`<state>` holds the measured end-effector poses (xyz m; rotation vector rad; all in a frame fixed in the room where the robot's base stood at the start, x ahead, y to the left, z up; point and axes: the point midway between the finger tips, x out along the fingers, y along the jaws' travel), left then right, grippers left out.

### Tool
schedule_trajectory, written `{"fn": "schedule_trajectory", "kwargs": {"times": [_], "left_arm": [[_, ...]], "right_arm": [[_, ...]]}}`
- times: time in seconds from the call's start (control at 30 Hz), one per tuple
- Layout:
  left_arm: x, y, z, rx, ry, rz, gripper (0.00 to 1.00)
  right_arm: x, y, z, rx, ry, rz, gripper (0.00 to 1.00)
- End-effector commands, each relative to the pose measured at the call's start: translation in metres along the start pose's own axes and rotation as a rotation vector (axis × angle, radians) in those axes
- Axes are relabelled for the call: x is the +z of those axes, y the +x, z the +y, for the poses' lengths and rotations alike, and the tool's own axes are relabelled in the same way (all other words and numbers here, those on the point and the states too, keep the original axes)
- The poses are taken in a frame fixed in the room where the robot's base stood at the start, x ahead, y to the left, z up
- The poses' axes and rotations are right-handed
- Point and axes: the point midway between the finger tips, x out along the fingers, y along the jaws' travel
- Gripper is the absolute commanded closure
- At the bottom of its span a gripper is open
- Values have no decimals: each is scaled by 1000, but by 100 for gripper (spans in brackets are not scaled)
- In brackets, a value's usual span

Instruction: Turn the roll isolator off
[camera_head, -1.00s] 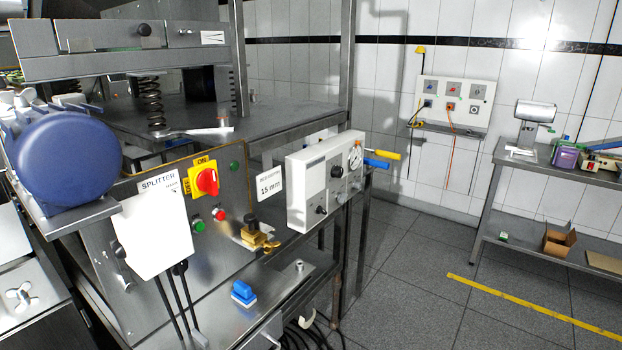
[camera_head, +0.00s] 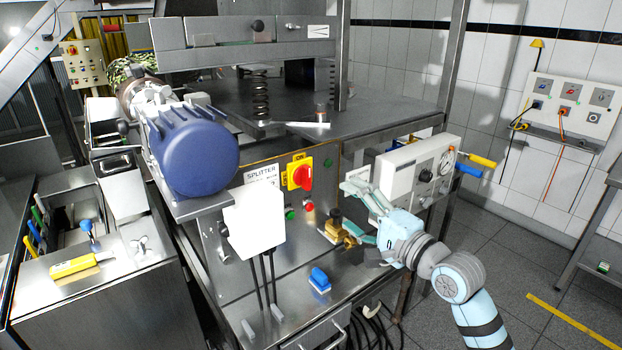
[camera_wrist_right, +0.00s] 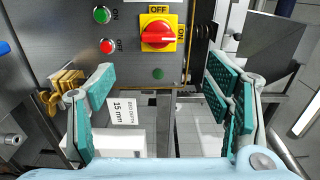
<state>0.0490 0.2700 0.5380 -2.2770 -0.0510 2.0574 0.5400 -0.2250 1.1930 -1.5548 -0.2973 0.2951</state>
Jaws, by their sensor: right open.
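The roll isolator is a red rotary knob (camera_head: 302,176) on a yellow plate (camera_head: 290,184), on the front of the steel panel. In the right wrist view the red knob (camera_wrist_right: 158,37) is upper centre, with OFF above it and ON on its right; its handle lies sideways, in line with ON. My right gripper (camera_head: 350,212) is open and empty, below and right of the knob, apart from it. In the wrist view the teal-padded fingers (camera_wrist_right: 160,95) stand wide apart, with the knob beyond them. My left gripper is out of view.
A brass padlock-like piece (camera_head: 335,230) sits close to the right gripper. A white gauge box (camera_head: 415,172) stands to the right. Green (camera_head: 290,214) and red (camera_head: 309,207) buttons sit below the knob.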

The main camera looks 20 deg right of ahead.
Motion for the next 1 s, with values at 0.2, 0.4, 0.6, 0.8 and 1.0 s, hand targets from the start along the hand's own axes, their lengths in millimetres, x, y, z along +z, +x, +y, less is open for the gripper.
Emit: {"fn": "schedule_trajectory", "kwargs": {"times": [0.2,0.4,0.6,0.8,1.0], "left_arm": [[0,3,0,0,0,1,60],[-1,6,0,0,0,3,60],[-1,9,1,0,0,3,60],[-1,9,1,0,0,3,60],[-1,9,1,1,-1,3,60]], "right_arm": [[1,42,-1,-6,12,-2,28],[1,102,0,-4,9,-3,28],[1,135,1,-2,4,-2,28],[1,141,1,-2,2,0,28],[1,141,1,-2,2,0,41]]}}
